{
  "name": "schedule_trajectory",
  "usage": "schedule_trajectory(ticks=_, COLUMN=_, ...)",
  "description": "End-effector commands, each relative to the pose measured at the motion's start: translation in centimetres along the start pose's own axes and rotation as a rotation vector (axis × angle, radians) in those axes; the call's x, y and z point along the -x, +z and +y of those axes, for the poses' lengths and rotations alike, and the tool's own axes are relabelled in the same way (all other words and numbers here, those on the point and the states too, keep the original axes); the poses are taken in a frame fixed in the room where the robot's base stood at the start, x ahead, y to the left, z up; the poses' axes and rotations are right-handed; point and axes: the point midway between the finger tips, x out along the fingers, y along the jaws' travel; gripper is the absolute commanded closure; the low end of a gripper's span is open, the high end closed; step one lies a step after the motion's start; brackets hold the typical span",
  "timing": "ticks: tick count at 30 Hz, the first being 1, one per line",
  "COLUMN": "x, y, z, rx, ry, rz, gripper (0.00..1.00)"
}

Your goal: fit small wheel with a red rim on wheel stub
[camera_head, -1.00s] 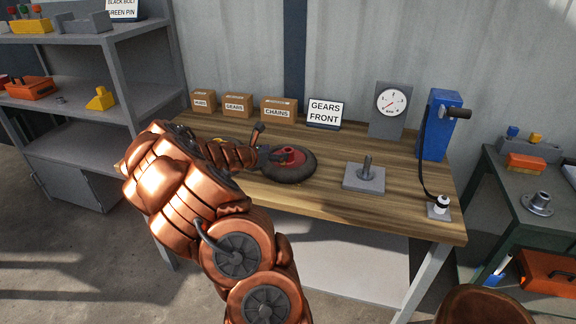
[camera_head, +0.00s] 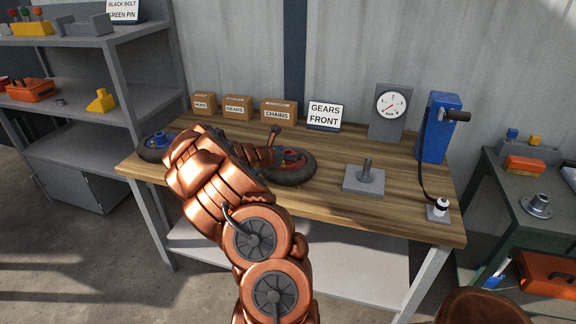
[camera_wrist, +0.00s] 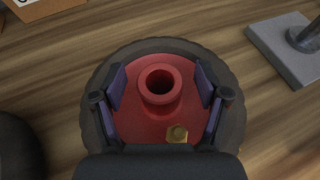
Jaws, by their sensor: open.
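The small wheel with a red rim (camera_head: 303,158) lies flat on the wooden workbench, with a dark tyre and a raised red hub; my arm partly covers it in the head view. In the wrist view its red hub (camera_wrist: 160,92) is centred between the two fingers of my gripper (camera_wrist: 160,97). The fingers are open, one on each side of the hub, with gaps to it. A brass nut shows on the rim near the palm. The wheel stub (camera_head: 367,167) is an upright grey post on a square grey plate (camera_head: 360,184), right of the wheel, bare.
A wheel with a blue hub (camera_head: 157,141) lies at the bench's left end. Cardboard boxes (camera_head: 237,107), a sign (camera_head: 325,115), a gauge (camera_head: 391,106) and a blue pump (camera_head: 438,125) line the back. The wood between wheel and stub is clear.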

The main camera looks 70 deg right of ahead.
Motion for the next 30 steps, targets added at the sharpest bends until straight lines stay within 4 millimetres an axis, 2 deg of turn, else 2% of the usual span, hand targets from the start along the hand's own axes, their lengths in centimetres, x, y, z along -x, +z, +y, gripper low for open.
schedule_trajectory(ticks=4, x=0.03, y=0.03, z=0.01, rx=0.000, ry=0.000, rz=0.000, gripper=0.27)
schedule_trajectory(ticks=25, x=0.05, y=0.04, z=0.01, rx=-0.001, ry=0.000, rz=0.000, gripper=1.00)
schedule_trajectory(ticks=30, x=0.05, y=0.04, z=0.02, rx=-0.001, ry=0.000, rz=0.000, gripper=1.00)
